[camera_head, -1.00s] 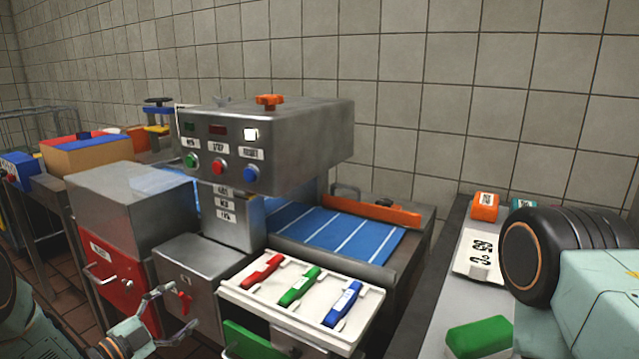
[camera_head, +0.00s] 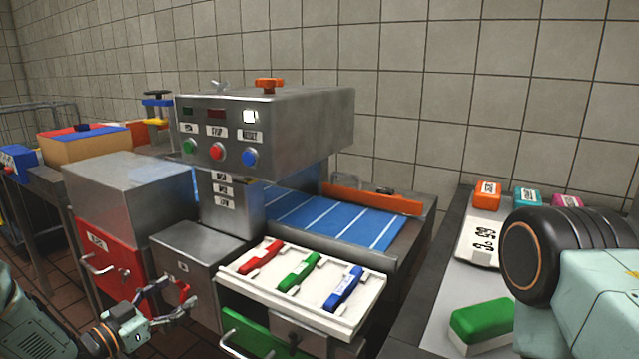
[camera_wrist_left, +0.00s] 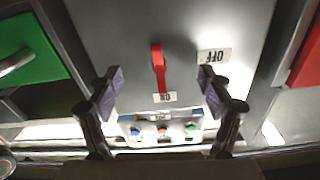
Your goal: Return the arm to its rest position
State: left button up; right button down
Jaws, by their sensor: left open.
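My left gripper (camera_head: 172,298) is at the lower left of the head view, in front of the grey metal box (camera_head: 195,255). Its fingers are apart, with nothing between them. A red switch lever (camera_head: 183,291) is close by its fingertips. In the left wrist view the open gripper (camera_wrist_left: 162,88) has a finger on each side of the picture. The red lever (camera_wrist_left: 158,65) shows between and beyond them on the grey face, with an ON label below it and an OFF label to its right. I cannot tell whether a finger touches the lever. My right gripper is out of view.
A white tray (camera_head: 330,318) with red, green and blue handled items lies right of the box. A green drawer (camera_head: 250,338) is below it, a red drawer (camera_head: 110,265) to the left. The control panel machine (camera_head: 265,140) overhangs a blue belt (camera_head: 335,225).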

pick_arm(q)
jog(key=shift+n, duration=0.6)
